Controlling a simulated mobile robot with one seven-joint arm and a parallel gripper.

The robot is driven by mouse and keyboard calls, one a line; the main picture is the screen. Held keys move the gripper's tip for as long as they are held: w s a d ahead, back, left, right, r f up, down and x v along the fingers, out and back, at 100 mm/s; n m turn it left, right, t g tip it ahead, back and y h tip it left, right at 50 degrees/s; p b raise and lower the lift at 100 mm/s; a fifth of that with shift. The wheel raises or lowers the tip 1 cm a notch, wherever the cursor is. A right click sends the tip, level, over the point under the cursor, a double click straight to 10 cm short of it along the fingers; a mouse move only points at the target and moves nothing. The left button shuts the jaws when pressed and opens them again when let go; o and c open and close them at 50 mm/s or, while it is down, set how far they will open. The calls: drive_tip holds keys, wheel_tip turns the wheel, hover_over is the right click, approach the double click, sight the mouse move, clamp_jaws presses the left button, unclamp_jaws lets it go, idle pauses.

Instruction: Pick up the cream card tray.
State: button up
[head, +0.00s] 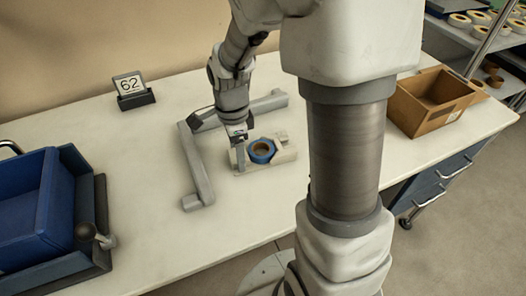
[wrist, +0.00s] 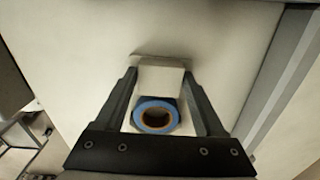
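The cream card tray (head: 284,156) lies on the pale worktop, right of the grey angled frame. A blue-rimmed tape reel (head: 262,151) sits on it; the reel also shows in the wrist view (wrist: 156,116). My gripper (head: 239,153) is down at the tray's left part in the head view. In the wrist view the tray's block-like end (wrist: 160,79) lies between my two fingertips (wrist: 160,72), close against both. The fingers are spread about the tray's width; whether they press on it I cannot tell. My gripper hides part of the tray.
A grey L-shaped frame (head: 196,175) lies close left of and behind the tray. A blue bin (head: 35,205) stands at the left, a number 62 sign (head: 130,88) at the back, a cardboard box (head: 432,101) at the right. The worktop in front of the tray is clear.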

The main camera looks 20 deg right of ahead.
clamp_jaws()
